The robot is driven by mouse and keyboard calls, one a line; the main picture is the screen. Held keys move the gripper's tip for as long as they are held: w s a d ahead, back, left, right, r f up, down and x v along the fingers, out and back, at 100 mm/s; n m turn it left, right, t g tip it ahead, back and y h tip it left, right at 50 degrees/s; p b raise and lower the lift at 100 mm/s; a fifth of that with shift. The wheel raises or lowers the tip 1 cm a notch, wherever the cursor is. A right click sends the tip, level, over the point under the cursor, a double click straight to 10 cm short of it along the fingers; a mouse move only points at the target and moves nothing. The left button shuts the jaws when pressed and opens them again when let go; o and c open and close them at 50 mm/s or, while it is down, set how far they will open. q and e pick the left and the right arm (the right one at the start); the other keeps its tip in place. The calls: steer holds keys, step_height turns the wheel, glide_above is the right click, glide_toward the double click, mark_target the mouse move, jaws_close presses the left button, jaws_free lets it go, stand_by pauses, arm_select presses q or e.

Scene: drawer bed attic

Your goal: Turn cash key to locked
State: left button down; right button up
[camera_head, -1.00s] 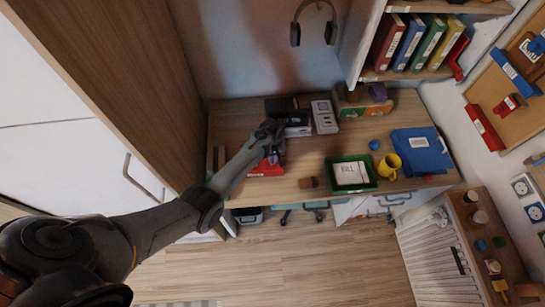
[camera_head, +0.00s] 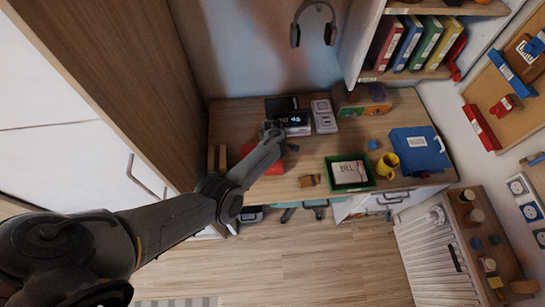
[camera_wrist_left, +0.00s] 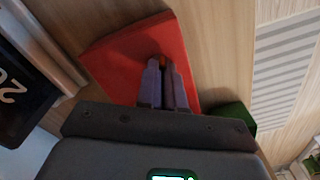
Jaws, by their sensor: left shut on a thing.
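A red cash box (camera_head: 273,168) lies on the left part of the desk, partly covered by my left arm in the head view. In the left wrist view its red face (camera_wrist_left: 118,65) fills the area around the fingertips. My left gripper (camera_wrist_left: 166,75) is over the box, its two purple-grey fingers close together. A small orange-brown piece, apparently the cash key (camera_wrist_left: 163,61), shows at the fingertips, and the gripper is shut on it. The key's angle and any lock marking are hidden or too small to tell. My right gripper is not in view.
A black device with a lit display (camera_head: 293,120) stands behind the box, with a grey one (camera_head: 324,117) beside it. A green tray (camera_head: 370,181), yellow mug (camera_head: 388,166) and blue folder (camera_head: 420,149) are to the right. A brown block (camera_head: 309,181) lies in front.

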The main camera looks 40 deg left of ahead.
arm_select(q)
steer(key=n+b, duration=0.1)
steer(key=n, duration=0.3)
steer(key=shift+f+n, duration=0.1)
steer(key=shift+n, duration=0.3)
steer(key=shift+n+b, duration=0.3)
steer(key=shift+n, duration=0.3)
steer(key=c, duration=1.3)
jaws_free()
steer(key=shift+o, duration=0.2)
step_height(320, 180, up, 11)
steer(key=p, duration=0.4)
steer(key=shift+a+f, duration=0.1)
